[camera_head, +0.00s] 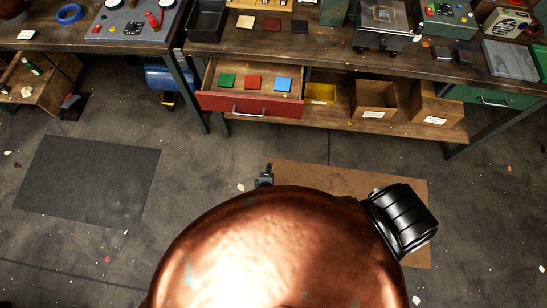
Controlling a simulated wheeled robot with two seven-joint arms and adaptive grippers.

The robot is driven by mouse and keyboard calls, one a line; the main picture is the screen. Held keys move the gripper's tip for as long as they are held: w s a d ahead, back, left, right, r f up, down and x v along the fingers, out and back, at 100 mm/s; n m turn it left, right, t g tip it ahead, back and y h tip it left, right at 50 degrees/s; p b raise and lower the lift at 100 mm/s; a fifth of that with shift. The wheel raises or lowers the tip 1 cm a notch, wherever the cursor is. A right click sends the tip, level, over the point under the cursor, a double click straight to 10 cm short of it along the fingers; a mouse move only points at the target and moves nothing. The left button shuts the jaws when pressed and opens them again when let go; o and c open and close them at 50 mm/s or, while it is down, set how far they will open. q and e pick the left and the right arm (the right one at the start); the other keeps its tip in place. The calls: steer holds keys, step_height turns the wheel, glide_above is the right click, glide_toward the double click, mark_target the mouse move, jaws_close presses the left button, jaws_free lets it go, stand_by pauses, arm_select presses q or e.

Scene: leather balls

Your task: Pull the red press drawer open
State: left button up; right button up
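The red drawer (250,105) is under the workbench left of centre. It stands out from the bench, so its inside shows. A green, a red and a blue square piece lie in it. Its red front carries a pale metal bar handle (249,111). No gripper is seen on the handle or touching the drawer.
The workbench (345,62) runs along the back with tools and boxes on it. Its lower shelf holds a yellow bin (320,94) and wooden boxes (374,98). A green drawer (490,98) is at right.

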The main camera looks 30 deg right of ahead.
steer(key=shift+s+d+f+g, duration=0.25)
steer(key=shift+s+f, duration=0.35)
steer(key=shift+f, duration=0.2)
steer(key=shift+s+d+f+g, duration=0.15)
steer(key=shift+s+d+f, duration=0.1)
steer(key=shift+s+f, duration=0.4)
steer(key=shift+o, duration=0.2)
steer(key=shift+w, duration=0.1)
